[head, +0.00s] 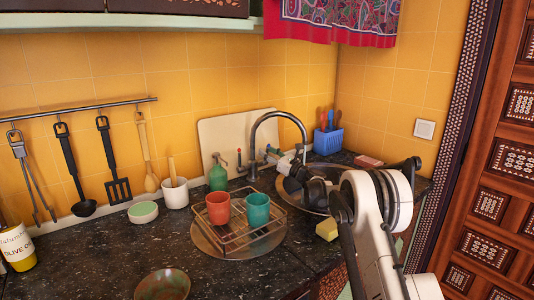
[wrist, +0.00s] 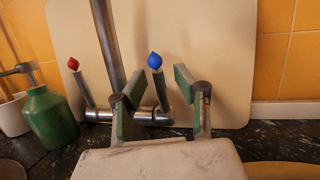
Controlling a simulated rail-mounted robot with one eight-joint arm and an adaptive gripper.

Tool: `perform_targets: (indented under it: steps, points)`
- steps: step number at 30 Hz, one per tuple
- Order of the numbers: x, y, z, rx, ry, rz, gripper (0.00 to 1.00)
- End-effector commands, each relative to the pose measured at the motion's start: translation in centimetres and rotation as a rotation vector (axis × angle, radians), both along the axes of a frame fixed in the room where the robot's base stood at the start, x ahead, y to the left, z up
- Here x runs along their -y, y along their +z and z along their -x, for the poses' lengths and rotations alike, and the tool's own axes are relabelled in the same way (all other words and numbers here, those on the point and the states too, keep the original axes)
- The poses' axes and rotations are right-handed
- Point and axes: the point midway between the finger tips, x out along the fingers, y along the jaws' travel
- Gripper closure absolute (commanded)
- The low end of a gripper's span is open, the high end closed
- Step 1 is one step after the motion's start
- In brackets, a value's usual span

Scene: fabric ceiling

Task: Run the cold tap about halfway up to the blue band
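The tap (wrist: 108,45) is a tall chrome spout on a horizontal chrome body; its curved spout shows in the head view (head: 279,116). The cold lever (wrist: 160,90) is a thin upright stem with a blue tip. The hot lever (wrist: 84,88) has a red tip and leans left. My gripper (wrist: 160,95) is open, its green-padded fingers to either side of the cold lever in the wrist view. I see no contact; depth between fingers and lever is hard to judge. In the head view my gripper (head: 283,161) is beside the tap. No blue band can be made out.
A green soap bottle (wrist: 50,118) stands left of the tap, and a cream board (wrist: 215,50) leans behind it. A wire rack (head: 245,234) holds a red cup (head: 218,208) and a teal cup (head: 257,209). The sink (head: 325,172) lies partly under my arm.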

Motion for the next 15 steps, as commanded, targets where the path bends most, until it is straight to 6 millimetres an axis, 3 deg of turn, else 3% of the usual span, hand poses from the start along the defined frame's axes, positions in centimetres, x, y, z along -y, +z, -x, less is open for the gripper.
perform_targets:
  steps: [5,15]
  points:
    - [0.0,0.9,0.0,0.000,0.000,0.000,0.71]
    - [0.0,6.7,0.0,0.000,0.000,0.000,0.71]
